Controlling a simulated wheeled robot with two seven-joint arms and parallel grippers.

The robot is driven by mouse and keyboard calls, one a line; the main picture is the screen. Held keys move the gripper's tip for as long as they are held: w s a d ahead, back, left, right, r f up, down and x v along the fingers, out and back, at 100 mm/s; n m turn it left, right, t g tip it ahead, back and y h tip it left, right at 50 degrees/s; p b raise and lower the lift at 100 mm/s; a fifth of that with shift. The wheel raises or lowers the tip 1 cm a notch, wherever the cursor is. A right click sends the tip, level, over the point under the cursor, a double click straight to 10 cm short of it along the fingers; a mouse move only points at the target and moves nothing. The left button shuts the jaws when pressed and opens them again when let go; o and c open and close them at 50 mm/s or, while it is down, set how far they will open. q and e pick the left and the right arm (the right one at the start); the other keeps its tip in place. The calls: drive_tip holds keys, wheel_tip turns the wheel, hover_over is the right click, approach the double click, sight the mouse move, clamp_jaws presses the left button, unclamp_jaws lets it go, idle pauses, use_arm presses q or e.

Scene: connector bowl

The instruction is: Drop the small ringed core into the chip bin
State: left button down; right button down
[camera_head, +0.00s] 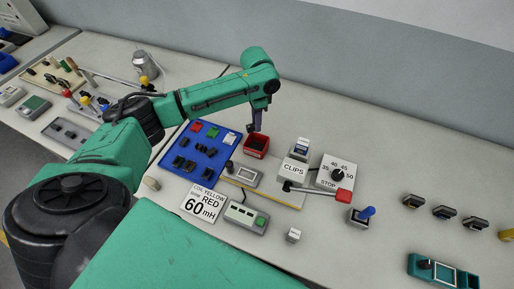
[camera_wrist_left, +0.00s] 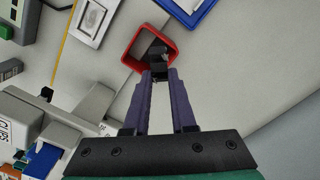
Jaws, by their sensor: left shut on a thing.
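The chip bin looks to be the small open red box (camera_head: 252,152) beyond the blue tray's right edge. It also shows in the left wrist view (camera_wrist_left: 132,47), with dark pieces inside. My left gripper (camera_head: 254,128) points down right over it. In the left wrist view the gripper (camera_wrist_left: 160,73) is shut on a small dark piece (camera_wrist_left: 160,69), apparently the core. The piece lies between the fingertips, over the bin's opening. Its rings cannot be made out, and the fingers partly hide it. My right gripper is not in view.
A blue tray (camera_head: 188,166) with dark parts and coloured cards is left of the bin. A CLIPS block (camera_head: 294,170), a dial box (camera_head: 338,173) and a red-ended lever (camera_head: 343,196) stand to the right. A white label card (camera_head: 204,204) lies in front.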

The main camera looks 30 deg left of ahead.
use_arm(q)
drive_tip(key=c, duration=1)
unclamp_jaws()
drive_tip(key=shift+s+r, duration=0.15)
drive_tip(key=o, duration=0.3)
drive_tip(key=shift+s, duration=0.15)
drive_tip(key=shift+o, duration=0.2)
drive_tip(key=shift+w+r, duration=0.15)
drive_tip(key=shift+w, duration=0.05)
wheel_tip(320, 180, up, 14)
drive_tip(key=b, duration=0.2)
drive_tip(key=shift+r, duration=0.15)
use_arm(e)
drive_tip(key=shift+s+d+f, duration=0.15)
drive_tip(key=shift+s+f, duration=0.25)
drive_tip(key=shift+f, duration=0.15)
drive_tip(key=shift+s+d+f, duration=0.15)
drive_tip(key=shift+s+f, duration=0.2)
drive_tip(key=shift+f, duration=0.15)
use_arm(q)
drive_tip(key=shift+s, duration=0.1)
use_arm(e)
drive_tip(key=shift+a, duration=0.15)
